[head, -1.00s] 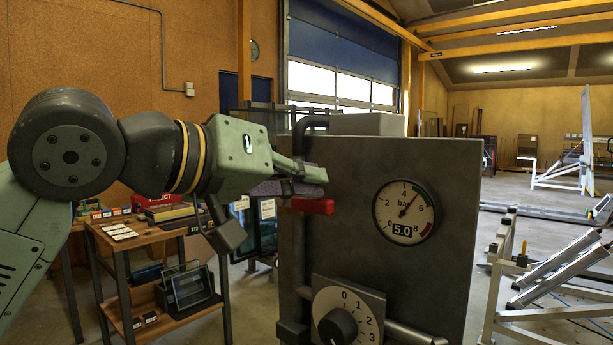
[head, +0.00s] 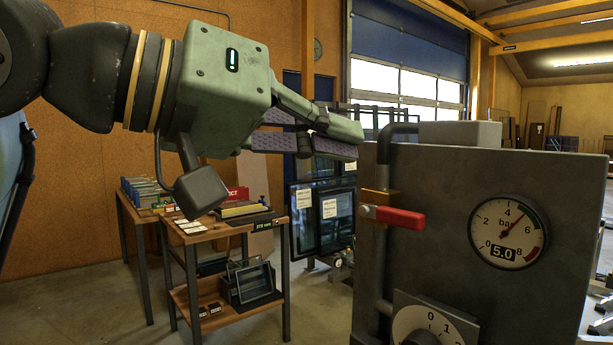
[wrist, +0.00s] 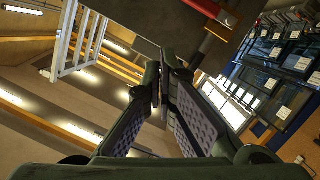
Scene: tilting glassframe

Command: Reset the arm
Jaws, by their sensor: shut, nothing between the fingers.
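My gripper (head: 352,143) is shut and empty, held out level in the head view. It is up and to the left of a red-handled valve (head: 400,217) on the grey panel (head: 450,270), with a visible gap. In the wrist view my gripper (wrist: 161,84) shows its two fingers together at the tips. The red handle (wrist: 207,10) is at the top edge there, apart from the fingers. A round gauge (head: 508,232) on the panel shows 5.0 bar. A dial (head: 432,328) below is partly cut off.
A wooden workbench (head: 190,240) with trays and small boxes stands at the left. Dark glass frames (head: 323,215) stand behind, between bench and panel. A grey box (head: 460,134) sits at the panel's top. Open floor lies in front of the bench.

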